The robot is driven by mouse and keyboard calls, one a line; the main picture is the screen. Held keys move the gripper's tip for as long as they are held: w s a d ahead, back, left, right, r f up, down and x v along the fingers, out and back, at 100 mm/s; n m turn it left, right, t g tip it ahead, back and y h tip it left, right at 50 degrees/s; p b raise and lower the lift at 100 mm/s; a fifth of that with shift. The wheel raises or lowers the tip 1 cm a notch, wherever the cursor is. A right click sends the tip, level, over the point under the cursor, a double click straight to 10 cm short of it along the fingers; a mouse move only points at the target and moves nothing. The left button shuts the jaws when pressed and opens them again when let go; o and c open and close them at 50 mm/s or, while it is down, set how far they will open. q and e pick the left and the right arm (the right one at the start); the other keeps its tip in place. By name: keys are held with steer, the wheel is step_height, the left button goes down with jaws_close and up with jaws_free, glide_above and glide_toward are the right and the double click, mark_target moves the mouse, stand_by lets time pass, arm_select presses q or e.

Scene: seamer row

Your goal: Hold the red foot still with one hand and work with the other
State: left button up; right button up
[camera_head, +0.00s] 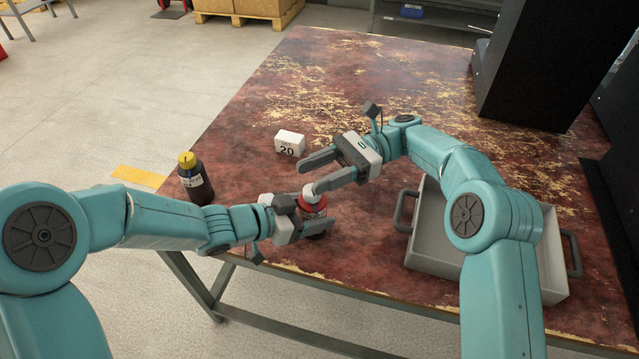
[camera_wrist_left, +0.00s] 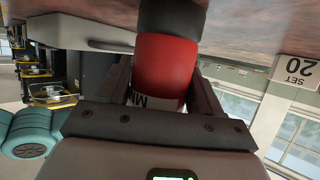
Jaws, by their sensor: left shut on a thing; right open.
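The red foot (camera_head: 312,203) stands on the table near its front edge. It is partly hidden by my left gripper (camera_head: 314,213), which is shut around it from the left. In the left wrist view the red foot (camera_wrist_left: 165,65) sits between the two fingers, with a black part at its table end and a white label with dark letters partly hidden by the gripper. A small white part (camera_head: 309,190) shows on top of it in the head view. My right gripper (camera_head: 311,176) is open, its nearer fingertip close to that white part; I cannot tell whether they touch.
A white block marked 20 (camera_head: 290,143) stands behind the grippers. A dark bottle with a yellow cap (camera_head: 191,180) stands at the table's left edge. A grey tray with handles (camera_head: 431,242) lies under my right arm. The table's far middle (camera_head: 330,85) is clear.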

step_height(320, 180, up, 6)
steer(key=shift+r, duration=0.1)
stand_by(0.4)
arm_select(q)
steer(key=o, duration=1.2)
steer(key=shift+a, duration=0.1)
